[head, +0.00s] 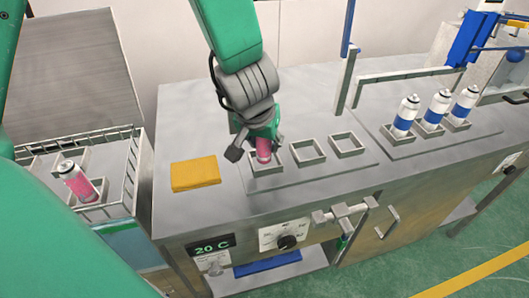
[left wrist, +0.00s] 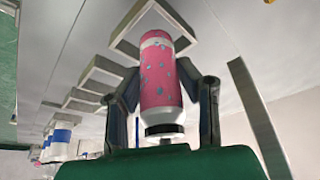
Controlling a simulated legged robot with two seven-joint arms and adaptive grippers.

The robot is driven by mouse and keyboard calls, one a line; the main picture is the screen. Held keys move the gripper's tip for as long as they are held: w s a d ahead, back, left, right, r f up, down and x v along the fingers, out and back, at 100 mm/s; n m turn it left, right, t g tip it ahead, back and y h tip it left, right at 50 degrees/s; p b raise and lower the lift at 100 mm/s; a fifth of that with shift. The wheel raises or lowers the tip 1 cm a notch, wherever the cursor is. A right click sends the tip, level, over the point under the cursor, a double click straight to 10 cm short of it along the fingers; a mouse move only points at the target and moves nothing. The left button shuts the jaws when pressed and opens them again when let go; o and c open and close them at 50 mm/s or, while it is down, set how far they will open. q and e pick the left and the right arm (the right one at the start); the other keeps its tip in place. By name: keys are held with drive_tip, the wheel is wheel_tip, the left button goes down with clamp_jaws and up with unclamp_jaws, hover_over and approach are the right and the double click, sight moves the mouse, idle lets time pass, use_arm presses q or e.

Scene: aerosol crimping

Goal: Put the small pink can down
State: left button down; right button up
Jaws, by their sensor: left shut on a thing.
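The small pink can (head: 264,150) is in my left gripper (head: 257,150), upright over the leftmost of three square holders (head: 266,168) on the steel bench. In the left wrist view the pink can (left wrist: 159,70) shows pale spots, with the gripper fingers (left wrist: 160,85) on both sides of it. Its far end is at the square holder's frame (left wrist: 122,45). I cannot tell whether it rests on the bench inside. My right gripper is not in view.
Two empty square holders (head: 310,152) stand to the right. Further right, three white-and-blue cans (head: 437,108) stand in holders. A yellow block (head: 195,174) lies left of my gripper. Another pink can (head: 77,180) stands tilted in a wire-rimmed bath (head: 130,170) at the left.

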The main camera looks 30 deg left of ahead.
use_arm(q)
drive_tip(key=shift+d+f, duration=0.2)
drive_tip(key=shift+f, duration=0.65)
drive_tip(key=shift+d+r, duration=0.1)
drive_tip(key=shift+d, duration=0.1)
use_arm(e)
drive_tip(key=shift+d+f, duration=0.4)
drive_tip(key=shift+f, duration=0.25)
use_arm(q)
drive_tip(key=shift+a, duration=0.1)
drive_tip(key=c, duration=1.2)
unclamp_jaws()
drive_tip(key=shift+a, duration=0.1)
drive_tip(key=shift+o, duration=0.2)
drive_tip(key=shift+a+f, duration=0.2)
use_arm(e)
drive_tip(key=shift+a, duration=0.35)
use_arm(q)
drive_tip(key=shift+r, duration=0.1)
drive_tip(key=shift+d+r, duration=0.15)
drive_tip(key=shift+r, duration=0.1)
drive_tip(key=p+v, duration=0.6)
drive_tip(key=v, duration=0.5)
drive_tip(key=shift+s+r, duration=0.25)
drive_tip(key=shift+r, duration=0.1)
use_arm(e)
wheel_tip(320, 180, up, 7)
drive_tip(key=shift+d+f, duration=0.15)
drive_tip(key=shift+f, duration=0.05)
